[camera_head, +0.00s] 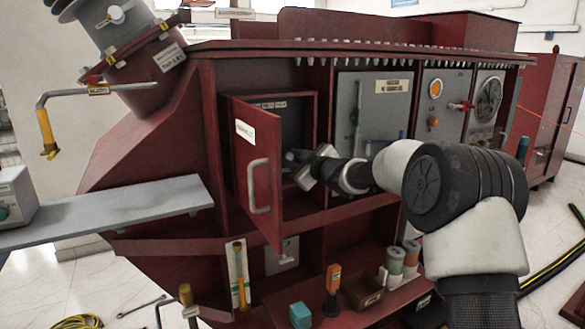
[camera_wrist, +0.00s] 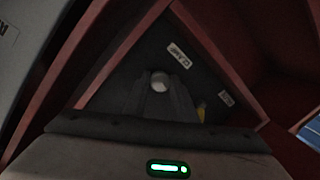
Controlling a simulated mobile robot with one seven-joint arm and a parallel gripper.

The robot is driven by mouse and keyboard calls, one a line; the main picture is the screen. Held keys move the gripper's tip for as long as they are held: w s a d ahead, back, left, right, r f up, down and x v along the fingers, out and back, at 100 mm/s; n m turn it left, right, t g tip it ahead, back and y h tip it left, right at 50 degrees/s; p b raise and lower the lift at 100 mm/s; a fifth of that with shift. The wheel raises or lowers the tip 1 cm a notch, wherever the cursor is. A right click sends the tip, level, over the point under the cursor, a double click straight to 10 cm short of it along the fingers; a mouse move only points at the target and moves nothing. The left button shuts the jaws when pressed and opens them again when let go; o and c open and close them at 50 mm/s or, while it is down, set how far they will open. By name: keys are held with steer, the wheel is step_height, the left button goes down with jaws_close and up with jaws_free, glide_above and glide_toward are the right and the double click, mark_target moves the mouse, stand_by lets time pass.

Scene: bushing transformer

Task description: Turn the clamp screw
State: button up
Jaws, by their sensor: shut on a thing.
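The compartment (camera_head: 277,112) with the open red door stands in the red transformer's front in the head view. My gripper (camera_head: 293,156) reaches into it. The wrist view shows my gripper's dark fingers (camera_wrist: 160,95) closed together on a small pale round-ended thing, which looks like the clamp screw (camera_wrist: 159,81). It sits against the compartment's dark back panel. Its shaft and the exact contact are hidden by the fingers and the dim light. In the head view, I cannot make the screw out apart from my gripper.
The door (camera_head: 257,172) with its grey handle swings outward just left of my arm. The compartment's red side walls are close around my gripper. The wrist view shows a white label (camera_wrist: 179,55) and a small yellow part (camera_wrist: 201,113). A lower shelf (camera_head: 290,318) holds several small items.

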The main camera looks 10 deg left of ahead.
steer(key=n+b, duration=0.5)
steer(key=shift+s+a+f+h, duration=0.1)
steer(key=shift+a+f+h, duration=0.05)
steer(key=shift+f+h, duration=0.2)
steer(key=shift+r+n+t+h+b, duration=0.15)
steer(key=shift+n+t+b, duration=0.1)
steer(key=shift+n+b, duration=0.7)
steer(key=shift+r+n+t+h+b, duration=0.1)
steer(key=shift+n+t+b, duration=0.15)
steer(key=shift+n+b, duration=0.7)
steer(key=o, duration=1)
steer(key=shift+o, duration=0.2)
steer(key=shift+r, duration=0.1)
steer(key=v, duration=1.7)
steer(key=shift+s, duration=0.2)
